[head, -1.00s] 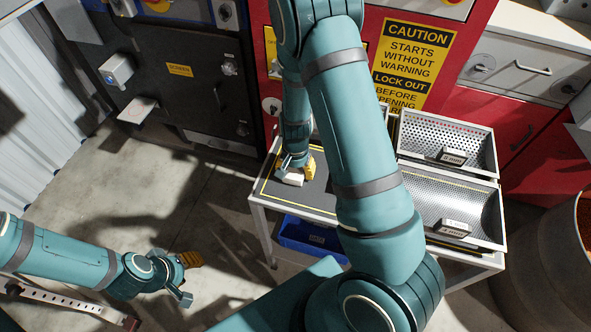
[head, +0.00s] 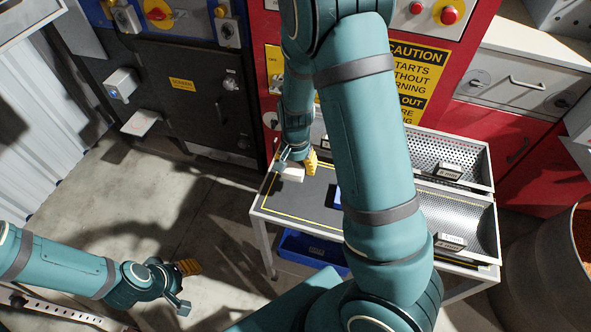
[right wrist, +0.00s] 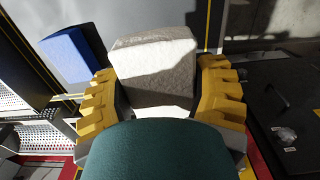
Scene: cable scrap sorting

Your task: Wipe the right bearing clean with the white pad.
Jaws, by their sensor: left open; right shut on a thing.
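My right gripper (head: 293,168) is shut on the white pad (head: 290,174), a pale block that shows large between the yellow fingers in the right wrist view (right wrist: 155,75). In the head view the pad appears over the far left corner of the dark, yellow-lined mat (head: 300,200). My left gripper (head: 186,288) is open and empty above the floor at lower left. I cannot make out for sure which part is the right bearing. A round grey fitting (head: 270,120) sits on the red machine front, just left of my right forearm.
A blue block (right wrist: 72,54) lies on the mat, partly hidden by my arm in the head view. A blue bin (head: 310,248) sits below. A caution sign (head: 412,75) is behind. Open floor lies at left.

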